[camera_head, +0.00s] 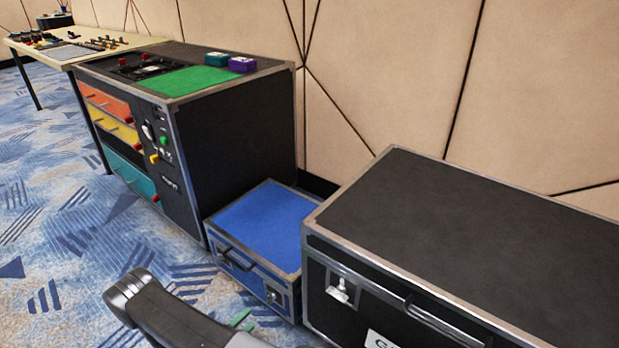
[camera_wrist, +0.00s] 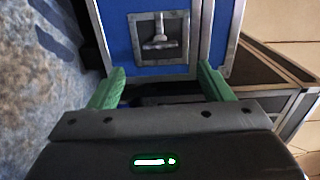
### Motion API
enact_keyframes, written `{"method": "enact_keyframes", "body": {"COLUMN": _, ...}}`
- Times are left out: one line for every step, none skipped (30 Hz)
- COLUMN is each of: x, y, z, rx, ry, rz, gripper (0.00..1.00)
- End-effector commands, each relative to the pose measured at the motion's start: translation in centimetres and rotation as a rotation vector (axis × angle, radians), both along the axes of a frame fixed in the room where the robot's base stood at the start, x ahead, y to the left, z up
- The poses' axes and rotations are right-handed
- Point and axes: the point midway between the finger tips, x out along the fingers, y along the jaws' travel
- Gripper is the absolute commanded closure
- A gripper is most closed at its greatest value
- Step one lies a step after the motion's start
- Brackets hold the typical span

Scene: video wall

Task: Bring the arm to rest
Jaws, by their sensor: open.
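My gripper (camera_wrist: 162,86) shows in the wrist view with its two green fingers spread wide and nothing between them. Beyond the fingers is the front of a blue case (camera_wrist: 200,65) with a metal latch. In the head view my dark arm reaches in from the bottom edge, and a bit of green finger (camera_head: 240,318) shows beside it, low in front of the blue case (camera_head: 265,222). Most of the gripper is hidden behind the arm there. Whether the fingers touch the case, I cannot tell.
A large black case (camera_head: 480,235) stands at the right. A black console (camera_head: 235,130) with orange, yellow and teal drawers stands left of the blue case. A table (camera_head: 75,52) with small parts is farther left. Patterned carpet (camera_head: 60,215) is open at the left.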

Motion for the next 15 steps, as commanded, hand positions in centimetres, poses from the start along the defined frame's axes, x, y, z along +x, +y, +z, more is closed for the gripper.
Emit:
{"method": "enact_keyframes", "body": {"x": 0.6, "y": -0.6, "z": -0.1, "rx": 0.000, "ry": 0.000, "rz": -0.004, "gripper": 0.27}}
{"method": "enact_keyframes", "body": {"x": 0.9, "y": -0.8, "z": -0.1, "rx": -0.001, "ry": 0.001, "rz": -0.004, "gripper": 0.27}}
{"method": "enact_keyframes", "body": {"x": 1.3, "y": -1.2, "z": -0.1, "rx": -0.001, "ry": 0.001, "rz": -0.004, "gripper": 0.27}}
{"method": "enact_keyframes", "body": {"x": 1.6, "y": -1.4, "z": -0.2, "rx": -0.001, "ry": 0.001, "rz": -0.005, "gripper": 0.27}}
{"method": "enact_keyframes", "body": {"x": 1.9, "y": -1.6, "z": -0.2, "rx": 0.000, "ry": 0.001, "rz": -0.004, "gripper": 0.27}}
{"method": "enact_keyframes", "body": {"x": 2.4, "y": -2.0, "z": -0.2, "rx": 0.000, "ry": 0.001, "rz": -0.005, "gripper": 0.27}}
{"method": "enact_keyframes", "body": {"x": 2.7, "y": -2.2, "z": -0.2, "rx": 0.000, "ry": 0.001, "rz": -0.004, "gripper": 0.27}}
{"method": "enact_keyframes", "body": {"x": 3.0, "y": -2.5, "z": -0.2, "rx": 0.000, "ry": 0.001, "rz": -0.004, "gripper": 0.27}}
{"method": "enact_keyframes", "body": {"x": 3.4, "y": -2.8, "z": -0.2, "rx": 0.000, "ry": 0.001, "rz": -0.004, "gripper": 0.27}}
{"method": "enact_keyframes", "body": {"x": 3.7, "y": -3.0, "z": -0.2, "rx": 0.000, "ry": 0.001, "rz": -0.004, "gripper": 0.27}}
{"method": "enact_keyframes", "body": {"x": 4.0, "y": -3.2, "z": -0.2, "rx": 0.000, "ry": 0.000, "rz": -0.004, "gripper": 0.27}}
{"method": "enact_keyframes", "body": {"x": 4.4, "y": -3.6, "z": -0.1, "rx": 0.000, "ry": 0.000, "rz": -0.004, "gripper": 0.27}}
{"method": "enact_keyframes", "body": {"x": 4.7, "y": -3.8, "z": -0.1, "rx": 0.000, "ry": 0.000, "rz": -0.004, "gripper": 0.27}}
{"method": "enact_keyframes", "body": {"x": 5.0, "y": -4.0, "z": -0.1, "rx": 0.000, "ry": 0.000, "rz": -0.004, "gripper": 0.27}}
{"method": "enact_keyframes", "body": {"x": 5.5, "y": -4.4, "z": -0.1, "rx": 0.000, "ry": 0.000, "rz": -0.004, "gripper": 0.27}}
